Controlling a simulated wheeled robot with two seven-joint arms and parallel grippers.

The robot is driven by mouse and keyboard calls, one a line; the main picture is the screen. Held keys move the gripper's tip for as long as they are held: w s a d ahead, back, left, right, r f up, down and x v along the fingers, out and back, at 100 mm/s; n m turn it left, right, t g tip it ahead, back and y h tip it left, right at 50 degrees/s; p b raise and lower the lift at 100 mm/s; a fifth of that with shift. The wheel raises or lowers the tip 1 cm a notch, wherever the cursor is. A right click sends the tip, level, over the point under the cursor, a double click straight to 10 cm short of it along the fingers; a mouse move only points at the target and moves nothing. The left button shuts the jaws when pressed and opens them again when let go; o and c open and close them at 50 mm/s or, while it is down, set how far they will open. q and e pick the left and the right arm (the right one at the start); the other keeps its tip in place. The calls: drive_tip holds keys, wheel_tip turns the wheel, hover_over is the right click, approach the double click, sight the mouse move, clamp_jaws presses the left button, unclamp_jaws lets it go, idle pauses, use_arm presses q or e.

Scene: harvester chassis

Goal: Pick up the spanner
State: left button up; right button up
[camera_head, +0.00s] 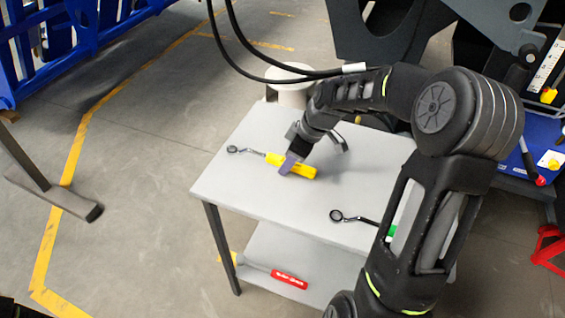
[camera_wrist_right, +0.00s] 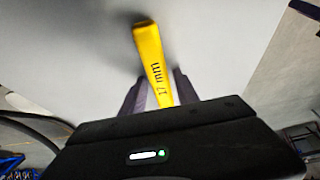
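The spanner with the yellow handle (camera_head: 303,169) lies on the white table, its dark ring end (camera_head: 232,149) pointing left. My right gripper (camera_head: 291,163) is down at the handle, with a purple finger in front of it. In the right wrist view, the yellow handle (camera_wrist_right: 150,52), marked 17 mm, runs between the two fingers of the right gripper (camera_wrist_right: 159,82). The fingers look apart, with a small gap beside the handle; contact is not clear. A second spanner (camera_head: 338,215) with a green handle lies nearer, partly hidden by my right arm. My left gripper is out of view.
The white table (camera_head: 255,190) has bare room at its front left. A red-handled tool (camera_head: 289,279) lies on the lower shelf. A white round container (camera_head: 291,88) stands behind the table. Blue framework (camera_head: 60,50) is at the far left, dark machinery at the back right.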

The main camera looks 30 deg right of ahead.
clamp_jaws()
idle(1.1)
